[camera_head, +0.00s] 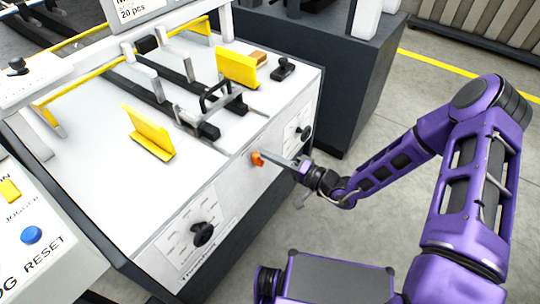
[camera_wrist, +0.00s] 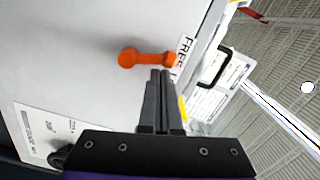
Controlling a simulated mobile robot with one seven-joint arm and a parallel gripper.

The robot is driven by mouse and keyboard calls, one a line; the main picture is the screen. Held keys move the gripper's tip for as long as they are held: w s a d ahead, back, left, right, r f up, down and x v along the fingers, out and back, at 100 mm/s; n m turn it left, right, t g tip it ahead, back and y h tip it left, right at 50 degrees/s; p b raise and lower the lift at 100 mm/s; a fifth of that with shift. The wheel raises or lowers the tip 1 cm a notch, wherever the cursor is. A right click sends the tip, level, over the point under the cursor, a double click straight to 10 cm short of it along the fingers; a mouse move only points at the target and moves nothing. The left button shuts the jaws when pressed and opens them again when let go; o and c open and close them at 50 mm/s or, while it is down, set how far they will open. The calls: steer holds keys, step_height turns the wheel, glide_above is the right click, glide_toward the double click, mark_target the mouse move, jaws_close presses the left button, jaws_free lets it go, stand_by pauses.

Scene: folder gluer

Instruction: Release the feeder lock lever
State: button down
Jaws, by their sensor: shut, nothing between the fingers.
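The feeder lock lever is a small orange lever (camera_head: 257,159) on the white front panel of the machine. In the wrist view the orange lever (camera_wrist: 147,58) lies across the panel, with a round end on the left and another end beside a label reading "FREE". My gripper (camera_head: 296,162) is in front of the panel, close to the lever. In the wrist view my gripper (camera_wrist: 160,74) has its fingers together and empty, with the tips just below the lever's right part. I cannot tell whether they touch it.
A black knob (camera_head: 203,233) sits lower left on the same panel, and another black knob (camera_head: 304,133) sits to the right. Yellow guides (camera_head: 237,68) and a black handle (camera_head: 215,97) stand on the white machine top. The grey floor in front of the panel is clear.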

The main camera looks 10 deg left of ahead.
steer(key=d+r, duration=0.1)
steer(key=d, duration=1)
steer(key=shift+s+d+r, duration=0.15)
steer(key=shift+d+r, duration=0.05)
steer(key=shift+d, duration=0.1)
stand_by(0.3)
